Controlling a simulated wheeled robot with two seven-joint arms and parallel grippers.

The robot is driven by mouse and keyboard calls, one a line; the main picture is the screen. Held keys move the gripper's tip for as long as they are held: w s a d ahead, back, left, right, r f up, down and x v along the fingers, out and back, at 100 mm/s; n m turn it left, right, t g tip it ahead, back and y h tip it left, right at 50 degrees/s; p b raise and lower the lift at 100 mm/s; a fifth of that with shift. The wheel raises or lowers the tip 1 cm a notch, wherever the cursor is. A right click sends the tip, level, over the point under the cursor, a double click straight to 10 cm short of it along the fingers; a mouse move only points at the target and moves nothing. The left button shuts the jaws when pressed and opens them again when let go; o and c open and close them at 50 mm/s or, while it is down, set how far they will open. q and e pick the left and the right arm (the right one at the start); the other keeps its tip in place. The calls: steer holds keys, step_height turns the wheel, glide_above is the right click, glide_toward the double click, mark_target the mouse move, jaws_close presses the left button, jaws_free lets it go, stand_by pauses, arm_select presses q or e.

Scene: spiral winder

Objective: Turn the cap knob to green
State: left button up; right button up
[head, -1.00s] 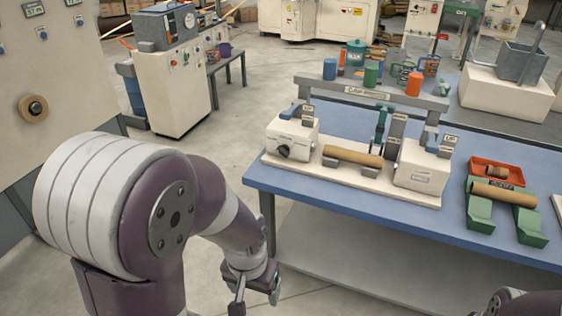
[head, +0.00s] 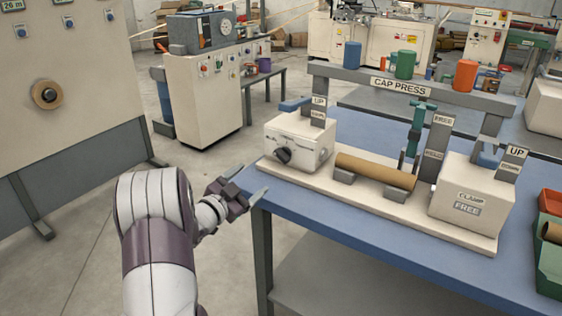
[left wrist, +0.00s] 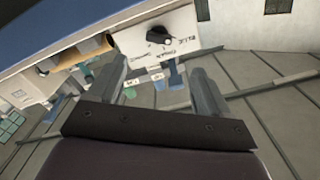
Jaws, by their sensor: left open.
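The cap knob (head: 283,155) is a black dial on the front of a cream box (head: 312,145) at the left end of the cap press. Small labels surround it; which one it points to I cannot tell. The knob also shows in the left wrist view (left wrist: 158,36), beyond the fingers. My left gripper (head: 248,185) is beside the table's near left corner, left of and below the knob, apart from it. In the left wrist view its two fingers (left wrist: 160,85) are spread with nothing between them. My right gripper is out of view.
A brown tube (head: 375,172) lies on supports right of the knob box. A second box (head: 470,195) reads CLAMP FREE. Blue, green and orange caps stand on the CAP PRESS shelf (head: 410,88). The blue table edge (head: 350,240) is close to my left gripper. Floor left is open.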

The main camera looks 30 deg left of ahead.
mark_target(279, 159)
arm_select(q)
steer(key=w, duration=0.4)
steer(key=w+b, duration=0.1)
steer(key=w, duration=0.3)
steer(key=w+d, duration=0.1)
steer(key=w, duration=0.3)
steer(key=shift+w, duration=0.3)
steer(key=shift+f, duration=0.1)
steer(key=c, duration=1)
